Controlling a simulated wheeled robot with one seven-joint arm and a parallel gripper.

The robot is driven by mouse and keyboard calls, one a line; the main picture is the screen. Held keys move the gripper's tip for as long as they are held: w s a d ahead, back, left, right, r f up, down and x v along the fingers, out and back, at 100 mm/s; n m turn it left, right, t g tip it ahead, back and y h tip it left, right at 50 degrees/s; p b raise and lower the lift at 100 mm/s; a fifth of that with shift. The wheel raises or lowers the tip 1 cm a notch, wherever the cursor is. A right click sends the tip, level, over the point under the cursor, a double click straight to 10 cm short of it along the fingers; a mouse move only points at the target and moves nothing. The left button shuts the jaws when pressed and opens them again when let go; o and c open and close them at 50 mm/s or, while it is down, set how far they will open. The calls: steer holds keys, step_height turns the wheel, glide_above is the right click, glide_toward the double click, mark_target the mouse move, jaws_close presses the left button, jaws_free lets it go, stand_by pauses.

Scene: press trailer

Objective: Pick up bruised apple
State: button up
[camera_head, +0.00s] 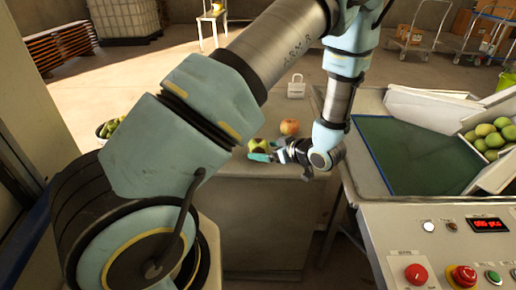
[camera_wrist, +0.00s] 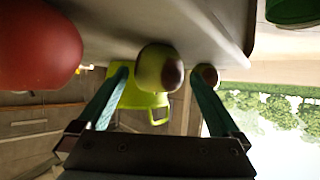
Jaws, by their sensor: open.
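The bruised apple, green with a dark brown patch, sits on the grey counter (camera_head: 245,205) and shows in the head view (camera_head: 254,145) and in the wrist view (camera_wrist: 155,68). My gripper (camera_wrist: 160,76) is open. In the wrist view the apple shows between its two teal fingertips; I cannot tell if it is within them or just beyond. In the head view my gripper (camera_head: 266,150) is low over the counter, beside the apple. A second round fruit with a dark patch (camera_wrist: 207,74) shows behind the right fingertip, partly hidden.
A red-orange apple (camera_head: 289,127) stands close by on the counter; a red one fills the wrist view's upper left (camera_wrist: 35,45). A white padlock-shaped object (camera_head: 296,87) stands farther back. The sorting machine with green belt (camera_head: 415,155) and control panel (camera_head: 450,250) lies right.

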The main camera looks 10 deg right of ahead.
mark_target(258, 148)
steer(key=x, duration=0.2)
steer(key=p+x, duration=0.1)
steer(key=x, duration=0.1)
steer(key=shift+w+a+r, duration=0.15)
steer(key=shift+w+r, duration=0.05)
steer(key=shift+c, duration=0.2)
steer(key=c, duration=1.2)
